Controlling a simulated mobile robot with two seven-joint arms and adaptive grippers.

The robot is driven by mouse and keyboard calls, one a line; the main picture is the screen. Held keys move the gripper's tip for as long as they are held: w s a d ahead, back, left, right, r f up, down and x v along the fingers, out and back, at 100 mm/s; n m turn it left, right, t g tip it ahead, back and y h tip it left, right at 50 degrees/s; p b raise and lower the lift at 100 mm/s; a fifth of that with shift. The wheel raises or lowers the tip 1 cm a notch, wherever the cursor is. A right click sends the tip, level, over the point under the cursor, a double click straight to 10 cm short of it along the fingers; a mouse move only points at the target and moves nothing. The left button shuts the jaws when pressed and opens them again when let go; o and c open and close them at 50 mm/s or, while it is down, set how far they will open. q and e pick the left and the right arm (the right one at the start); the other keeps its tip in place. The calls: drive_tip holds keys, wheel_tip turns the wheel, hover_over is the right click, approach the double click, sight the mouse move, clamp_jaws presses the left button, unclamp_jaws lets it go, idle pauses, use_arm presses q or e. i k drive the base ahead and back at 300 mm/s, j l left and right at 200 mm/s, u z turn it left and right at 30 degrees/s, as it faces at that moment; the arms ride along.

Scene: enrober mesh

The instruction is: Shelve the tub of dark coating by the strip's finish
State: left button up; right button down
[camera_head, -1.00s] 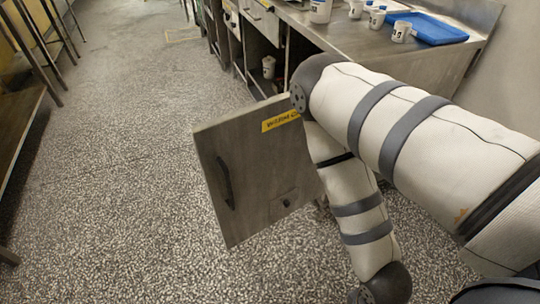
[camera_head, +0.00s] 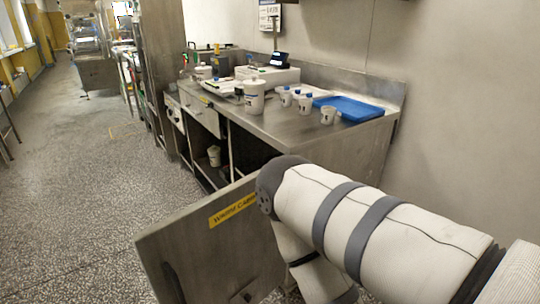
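No tub can be picked out as the dark coating one; any labels on the pots are too small to read. A small white container (camera_head: 214,155) sits on a shelf inside the open bench front. My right arm crosses the lower right; its gripper is out of frame. My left gripper is not in view.
An open metal door with a yellow label (camera_head: 233,210) stands in front of the bench, close beside my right arm. A blue tray (camera_head: 348,108) lies at the bench's right end. Scales-like equipment (camera_head: 268,75) stands at the back. The speckled floor at left (camera_head: 75,180) is clear.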

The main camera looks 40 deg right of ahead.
sight(254, 97)
drive_tip(key=z, duration=1.05)
